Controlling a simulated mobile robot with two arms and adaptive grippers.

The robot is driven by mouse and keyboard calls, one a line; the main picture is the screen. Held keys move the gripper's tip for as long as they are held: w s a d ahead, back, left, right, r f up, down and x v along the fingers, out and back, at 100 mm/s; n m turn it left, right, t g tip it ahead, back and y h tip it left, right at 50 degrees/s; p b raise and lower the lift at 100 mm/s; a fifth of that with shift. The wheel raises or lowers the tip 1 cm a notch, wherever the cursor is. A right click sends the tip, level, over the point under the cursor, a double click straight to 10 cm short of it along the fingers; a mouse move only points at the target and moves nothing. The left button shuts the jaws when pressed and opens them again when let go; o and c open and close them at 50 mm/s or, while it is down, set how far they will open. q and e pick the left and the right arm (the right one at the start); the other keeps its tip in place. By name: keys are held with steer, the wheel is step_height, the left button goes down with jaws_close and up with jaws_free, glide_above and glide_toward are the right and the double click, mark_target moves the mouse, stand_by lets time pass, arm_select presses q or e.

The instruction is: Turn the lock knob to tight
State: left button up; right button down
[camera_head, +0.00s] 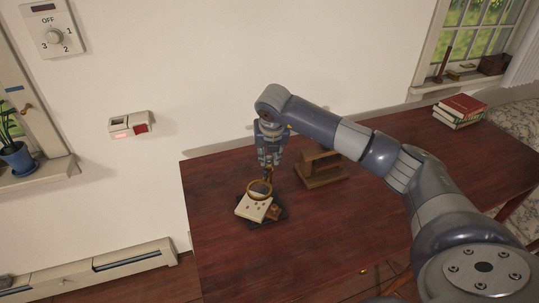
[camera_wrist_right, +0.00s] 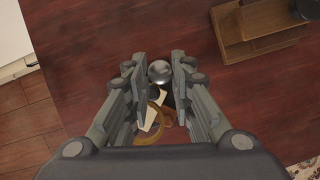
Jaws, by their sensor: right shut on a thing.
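A small device with a cream plate (camera_head: 252,207) on a dark base (camera_head: 282,214) lies on the table. A brass-coloured ring (camera_head: 259,188) stands at the plate; it also shows in the wrist view (camera_wrist_right: 157,139), below the fingers. My right gripper (camera_head: 267,176) points down at the device's far side. In the wrist view, its fingers (camera_wrist_right: 155,68) are on either side of a round, shiny grey knob (camera_wrist_right: 160,72). The gripper is shut on this knob, which I take to be the lock knob. The fingers hide parts of the device, and no tight mark is readable. My left gripper is not in view.
A wooden stand (camera_head: 322,166) is close to the right of my gripper. Red and green books (camera_head: 461,110) lie at the table's far right. The dark red table (camera_head: 330,235) is clear in front. A dial (camera_head: 54,37) and a switch (camera_head: 130,124) are on the wall.

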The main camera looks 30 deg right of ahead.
steer(key=shift+r, duration=0.1)
steer(key=c, duration=1.4)
jaws_free()
steer(key=v, duration=1.2)
